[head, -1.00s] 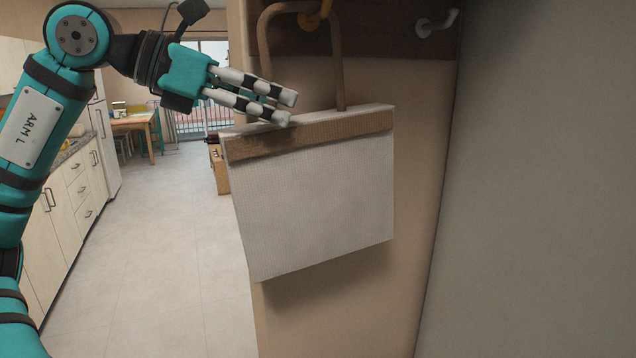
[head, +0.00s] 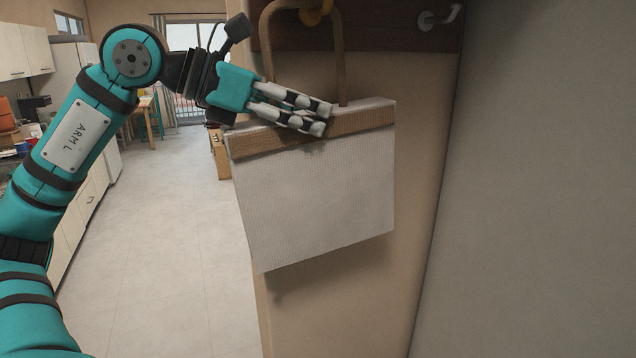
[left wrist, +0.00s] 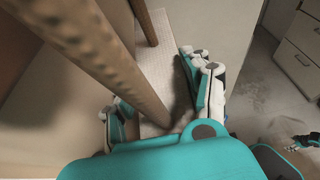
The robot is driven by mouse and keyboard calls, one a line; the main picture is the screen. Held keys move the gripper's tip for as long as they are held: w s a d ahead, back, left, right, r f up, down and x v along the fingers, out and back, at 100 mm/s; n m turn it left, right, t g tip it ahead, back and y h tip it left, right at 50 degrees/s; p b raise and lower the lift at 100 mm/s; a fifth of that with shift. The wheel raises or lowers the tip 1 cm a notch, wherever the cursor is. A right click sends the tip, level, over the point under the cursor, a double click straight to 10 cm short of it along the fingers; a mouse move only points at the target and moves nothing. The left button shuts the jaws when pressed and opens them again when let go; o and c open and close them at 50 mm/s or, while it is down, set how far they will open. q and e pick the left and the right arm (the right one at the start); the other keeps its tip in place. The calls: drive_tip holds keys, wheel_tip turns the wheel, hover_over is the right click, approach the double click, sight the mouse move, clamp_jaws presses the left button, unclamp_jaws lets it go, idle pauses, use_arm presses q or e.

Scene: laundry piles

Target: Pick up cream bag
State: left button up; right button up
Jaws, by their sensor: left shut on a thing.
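The cream bag (head: 312,200) has a brown band along its top and a brown loop handle (head: 338,60). It hangs by the handle from a yellow-orange hook (head: 314,14). My left gripper (head: 321,118) is at the bag's top edge, below the handle loop, and is shut on the bag. In the left wrist view the handle (left wrist: 95,60) crosses close to the camera, and the bag's top (left wrist: 158,65) lies between the fingers. The exact grip contact is partly hidden. What looks like my right gripper (left wrist: 299,142) shows small at that view's lower right; its jaws are unclear.
A white hook (head: 438,18) to the right on the dark rack board (head: 385,30) is empty. A plain grey surface (head: 540,200) closes off the right side. Open tiled floor (head: 165,240) lies to the left, with cabinets and a wooden table beyond.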

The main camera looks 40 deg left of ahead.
use_arm(q)
clamp_jaws()
